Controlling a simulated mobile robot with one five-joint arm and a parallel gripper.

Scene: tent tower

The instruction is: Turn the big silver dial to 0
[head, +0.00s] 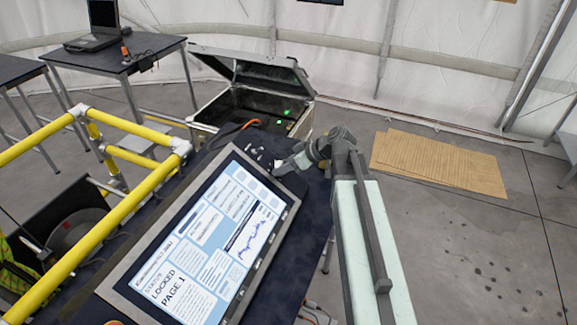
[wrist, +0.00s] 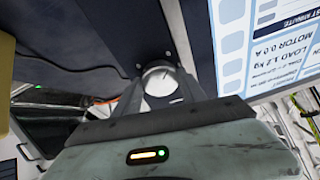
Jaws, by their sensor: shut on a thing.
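The big silver dial (wrist: 161,84) is a round, shiny knob on the dark panel, seen in the middle of the wrist view. My gripper (wrist: 158,92) has one finger on each side of it and is shut on it. In the head view my gripper (head: 279,168) reaches down to the panel's far right corner, beside the screen. It hides the dial there, and the dial's pointer and scale cannot be read in either view.
A tilted screen (head: 215,235) reading "LOCKED PAGE 1" lies just left of my arm. An open case (head: 215,108) with green lights stands behind. Yellow rails (head: 130,118) are at left. Cardboard sheets (head: 440,163) lie on the otherwise mostly clear floor at right.

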